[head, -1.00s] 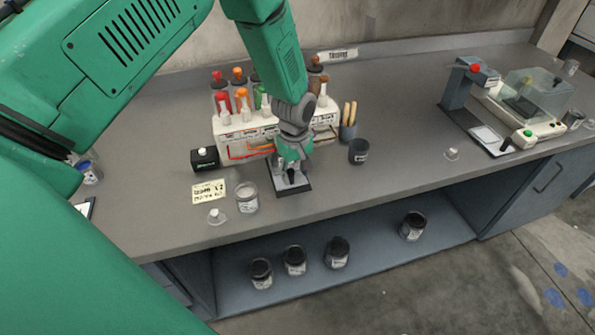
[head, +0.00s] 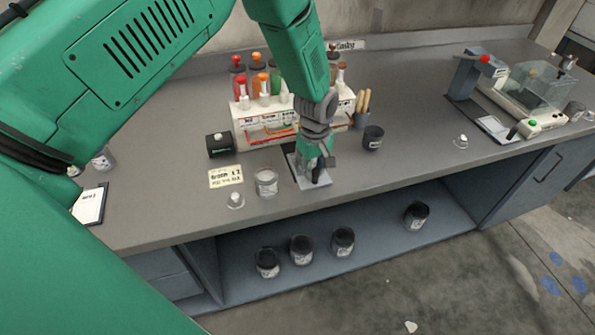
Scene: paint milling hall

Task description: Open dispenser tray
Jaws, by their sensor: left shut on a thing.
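The dispenser (head: 248,127) is a white rack at the back of the bench, with red, orange and brown-topped bottles on it. Its small flat tray (head: 307,184), grey-white with a dark border, sticks out at the front towards the bench's front edge. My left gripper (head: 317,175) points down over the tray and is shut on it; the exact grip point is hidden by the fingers. My left arm covers the dispenser's right middle part and the back of the tray. My right gripper is not in view.
A glass jar (head: 266,183) stands close left of the tray, near a yellow label card (head: 226,177) and a black box (head: 220,144). A dark cup (head: 373,137) stands to the right. A scale (head: 535,98) sits far right.

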